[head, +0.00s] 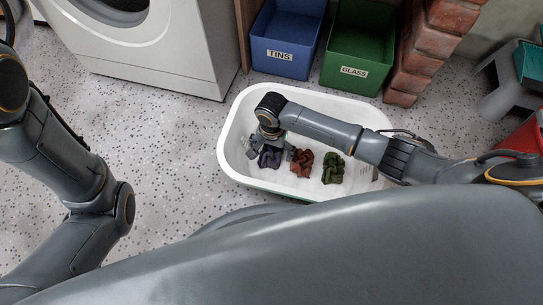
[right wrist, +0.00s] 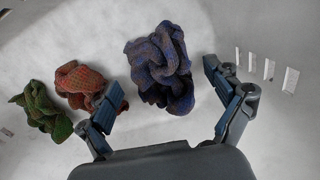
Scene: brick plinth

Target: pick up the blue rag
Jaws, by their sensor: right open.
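The blue rag (head: 269,159), crumpled and dark with brownish tones, lies on the floor of a white tub (head: 226,125). In the right wrist view the blue rag (right wrist: 160,62) is almost whole in sight, ahead of the palm and between the spread fingers. My right gripper (head: 271,152) reaches down into the tub over the rag. It is open and empty, and its fingers also show in the right wrist view (right wrist: 160,82). The head view does not show clearly how high the fingertips are. My left gripper is out of view; only its arm shows.
A red-brown rag (head: 302,162) and a green rag (head: 333,167) lie to the right in the tub; the red-brown one (right wrist: 82,85) is close to one finger. Behind stand a blue TINS bin (head: 284,57), a green GLASS bin (head: 353,73), bricks (head: 420,55) and a washing machine (head: 185,60).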

